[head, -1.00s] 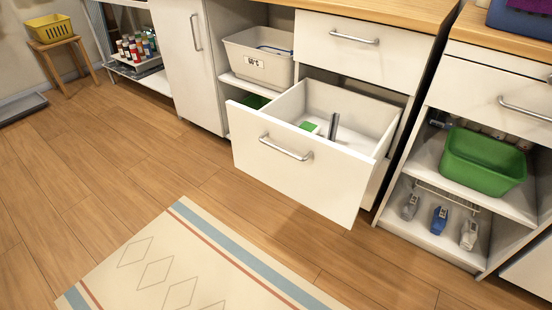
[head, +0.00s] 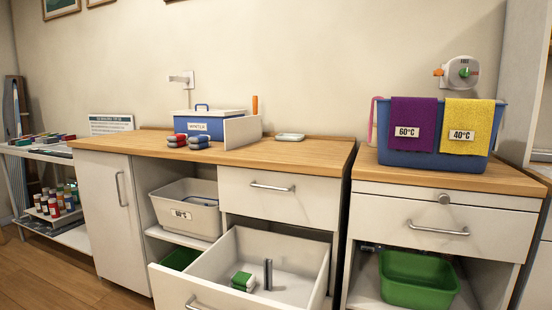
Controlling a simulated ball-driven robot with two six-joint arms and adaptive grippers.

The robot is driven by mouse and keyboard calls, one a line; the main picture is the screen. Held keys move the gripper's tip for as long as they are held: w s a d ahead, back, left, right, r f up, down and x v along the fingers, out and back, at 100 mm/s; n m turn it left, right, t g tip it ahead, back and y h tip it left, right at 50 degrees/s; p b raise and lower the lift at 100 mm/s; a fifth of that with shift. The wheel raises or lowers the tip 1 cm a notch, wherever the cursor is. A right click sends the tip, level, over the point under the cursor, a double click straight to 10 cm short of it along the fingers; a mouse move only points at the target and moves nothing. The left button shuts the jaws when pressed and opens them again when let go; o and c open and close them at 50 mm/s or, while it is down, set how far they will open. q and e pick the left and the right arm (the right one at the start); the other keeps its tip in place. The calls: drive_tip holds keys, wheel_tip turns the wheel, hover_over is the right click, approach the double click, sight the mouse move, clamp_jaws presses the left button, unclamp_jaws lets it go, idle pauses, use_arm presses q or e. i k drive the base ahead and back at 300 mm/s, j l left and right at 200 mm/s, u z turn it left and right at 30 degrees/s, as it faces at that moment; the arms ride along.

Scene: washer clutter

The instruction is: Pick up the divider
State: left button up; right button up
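A white upright panel (head: 243,132) stands on the wooden counter at the right end of a blue-and-white labelled box; it looks like a divider. A grey upright piece (head: 268,274) stands inside the open lower drawer (head: 306,285), beside a small green-and-white block (head: 243,281). I cannot tell for certain which of the two is the divider. Neither of my grippers shows in the head view.
The open drawer juts out in front of the cabinet (head: 281,198). On the counter are red and blue packs (head: 198,142) and a pale dish (head: 290,137). A blue tub (head: 437,160) with purple and yellow cloths stands at right, above a green basin (head: 417,280).

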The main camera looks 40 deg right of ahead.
sight(239, 132)
drive_tip(key=i+z, duration=0.1)
drive_tip(key=z, duration=1.65)
drive_tip(key=i+j+z, duration=0.15)
drive_tip(key=j+z, duration=0.55)
drive_tip(key=i+j+z, duration=0.1)
drive_tip(key=j+z, duration=0.2)
drive_tip(key=j, duration=0.2)
